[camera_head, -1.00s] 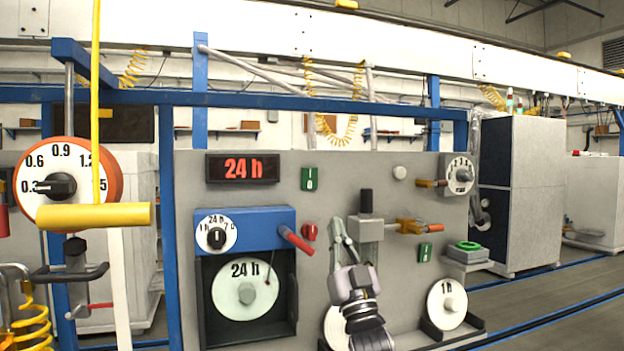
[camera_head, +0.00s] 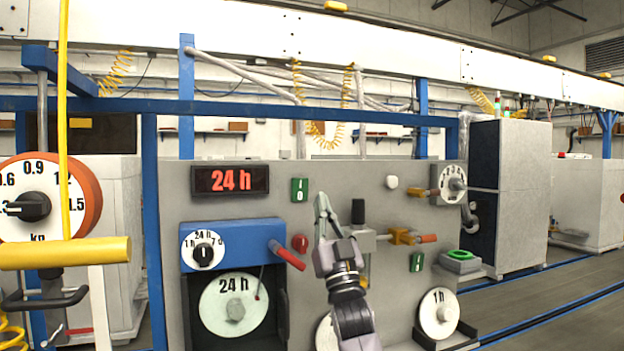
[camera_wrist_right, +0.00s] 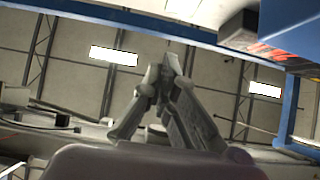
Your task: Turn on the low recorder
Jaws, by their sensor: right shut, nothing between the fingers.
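The grey panel (camera_head: 345,180) carries two small green switches marked I and O. The upper switch (camera_head: 300,190) is just right of the red-lit "24 h" display (camera_head: 230,180). The lower switch (camera_head: 416,262) is at the right, under an orange-tipped lever. Which one belongs to the low recorder I cannot tell. The blue recorder box (camera_head: 232,243) has a dial and a white "24 h" disc (camera_head: 234,308). My right gripper (camera_head: 321,199) is shut and empty, fingers up, right of the upper switch in the picture. It also shows in the wrist view (camera_wrist_right: 172,62). My left gripper is out of view.
A red knob (camera_head: 299,243) and red lever (camera_head: 287,256) are left of my right gripper. A black-topped post (camera_head: 358,212) and orange valve (camera_head: 402,236) are at its right. A yellow bar (camera_head: 65,253) and scale dial (camera_head: 45,200) stand at far left.

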